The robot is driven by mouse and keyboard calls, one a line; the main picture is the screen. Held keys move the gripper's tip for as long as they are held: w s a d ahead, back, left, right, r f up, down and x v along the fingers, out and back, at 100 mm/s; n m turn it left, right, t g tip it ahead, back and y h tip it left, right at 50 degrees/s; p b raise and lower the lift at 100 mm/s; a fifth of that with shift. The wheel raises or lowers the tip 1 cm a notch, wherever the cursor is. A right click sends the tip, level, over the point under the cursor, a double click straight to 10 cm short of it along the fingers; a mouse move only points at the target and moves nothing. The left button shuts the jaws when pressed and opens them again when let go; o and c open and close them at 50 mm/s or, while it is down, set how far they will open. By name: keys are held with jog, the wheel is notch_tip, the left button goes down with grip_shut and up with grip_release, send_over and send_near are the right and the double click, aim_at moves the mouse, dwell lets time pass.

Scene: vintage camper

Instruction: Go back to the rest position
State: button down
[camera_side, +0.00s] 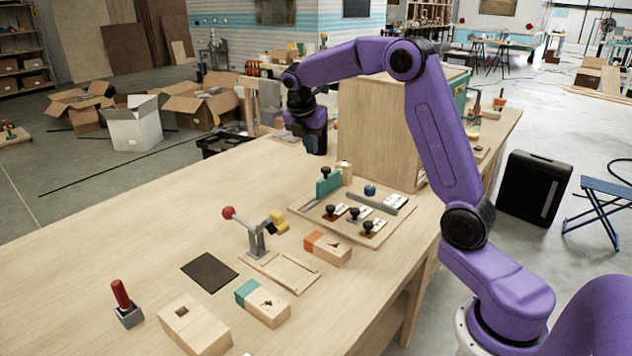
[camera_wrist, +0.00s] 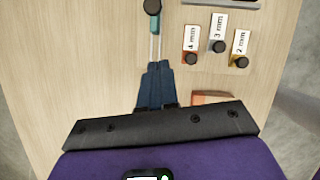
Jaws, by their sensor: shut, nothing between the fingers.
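My gripper (camera_side: 317,150) hangs from my purple arm above the far part of the wooden table, in front of a tall wooden box. It points down, and its fingers are together with nothing between them. In the wrist view the dark blue fingers (camera_wrist: 157,68) meet in front of a thin light strip, with a teal block and a black knob beyond. Black-knobbed pieces with labels 4 mm (camera_wrist: 191,45), 3 mm (camera_wrist: 218,32) and 2 mm (camera_wrist: 240,48) lie to their right.
The wooden box (camera_side: 378,130) stands behind the tool board (camera_side: 310,212), which bears a teal upright piece (camera_side: 328,184). A red-knobbed lever clamp (camera_side: 256,243), wooden blocks (camera_side: 195,327), a dark mat (camera_side: 209,272) and a red-handled tool (camera_side: 122,300) stand nearer. The table's left part is clear.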

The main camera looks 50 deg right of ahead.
jog(key=s+a+f+m+y, duration=0.1)
jog(key=s+a+m+y, duration=0.25)
jog(key=s+a, duration=1.4)
jog(key=s+a+f+m, duration=0.1)
jog(key=s+f+m, duration=0.1)
jog(key=s, duration=0.8)
jog(key=s+a+f+m+y, duration=0.1)
jog(key=s+a+f+m, duration=0.1)
jog(key=s, duration=0.8)
jog(key=shift+s+f+g, duration=0.15)
jog(key=shift+s+g, duration=0.05)
jog(key=shift+g, duration=0.2)
jog(key=shift+m, duration=0.25)
